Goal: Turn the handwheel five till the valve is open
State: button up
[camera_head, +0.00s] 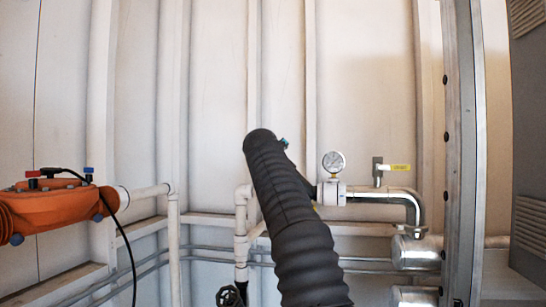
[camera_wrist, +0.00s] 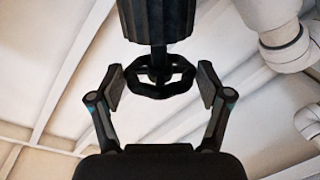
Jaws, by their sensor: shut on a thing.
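In the wrist view a black handwheel (camera_wrist: 160,80) with a round, lobed rim sits below a dark ribbed cylinder (camera_wrist: 157,18). Another view of a black handwheel (camera_head: 229,296) shows at the bottom edge of the head view, partly cut off. I cannot tell whether it is the same wheel. No number is readable on either, nor how far the valve is open.
An orange unit (camera_head: 57,205) with a hanging black cable is at left. A metal post (camera_head: 465,150) stands at right. White pipes (camera_wrist: 287,48) show in the wrist view.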

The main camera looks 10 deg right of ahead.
jog(key=shift+f, duration=0.1)
jog(key=o, duration=1.1)
jog(key=shift+v, duration=0.75)
jog(key=v, duration=1)
jog(key=shift+s, duration=0.25)
